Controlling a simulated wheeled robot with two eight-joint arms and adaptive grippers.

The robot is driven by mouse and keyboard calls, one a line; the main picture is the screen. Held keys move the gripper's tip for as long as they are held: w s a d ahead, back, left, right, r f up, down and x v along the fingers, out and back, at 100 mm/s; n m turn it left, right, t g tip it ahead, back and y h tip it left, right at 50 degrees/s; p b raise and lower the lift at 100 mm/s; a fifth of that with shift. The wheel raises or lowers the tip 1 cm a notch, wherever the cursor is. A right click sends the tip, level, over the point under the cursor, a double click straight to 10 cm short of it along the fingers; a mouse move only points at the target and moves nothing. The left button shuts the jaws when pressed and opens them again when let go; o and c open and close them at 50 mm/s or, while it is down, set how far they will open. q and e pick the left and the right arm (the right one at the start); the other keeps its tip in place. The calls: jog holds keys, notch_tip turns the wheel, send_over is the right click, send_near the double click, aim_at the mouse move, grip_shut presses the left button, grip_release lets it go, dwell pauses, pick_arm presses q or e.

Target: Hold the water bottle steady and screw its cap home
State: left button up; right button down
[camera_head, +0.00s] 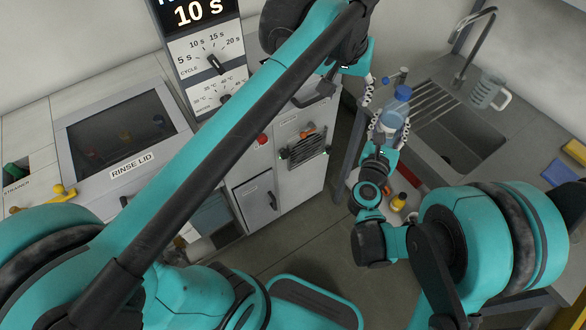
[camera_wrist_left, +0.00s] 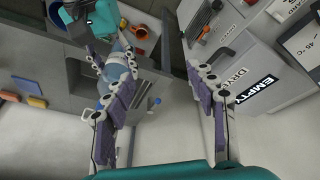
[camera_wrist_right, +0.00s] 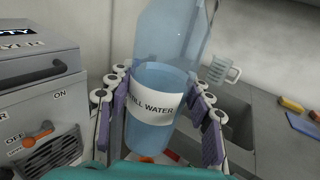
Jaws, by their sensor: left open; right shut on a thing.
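The right wrist view cuts off the top. My left gripper (camera_head: 369,92) is open and empty near the upper bottle. In the left wrist view, one finger overlaps part of the bottle (camera_wrist_left: 117,66).
The sink (camera_head: 460,140) has a tap (camera_head: 475,40) and a clear jug (camera_head: 489,91) behind it. Blue and yellow blocks (camera_head: 558,172) lie at the right. A machine with a rinse lid (camera_head: 120,140) and a dial panel (camera_head: 205,60) stands left.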

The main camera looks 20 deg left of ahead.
pick_arm(q)
jog(key=s+a+f+t, duration=0.1)
jog(key=s+a+f, duration=0.1)
jog(key=s+f, duration=0.2)
jog(key=s+a+f+t, duration=0.1)
jog(key=s+a+f, duration=0.1)
jog(key=s+f, duration=0.3)
jog(key=s+a+f+m+t, duration=0.1)
jog(key=s+a+f, duration=0.1)
jog(key=s+f, duration=0.2)
notch_tip(320, 180, down, 3)
jog(key=shift+s+a+f+y, duration=0.2)
jog(key=shift+s+a+y, duration=0.05)
jog(key=shift+s+y, duration=0.05)
pick_arm(e)
jog(key=shift+d, duration=0.1)
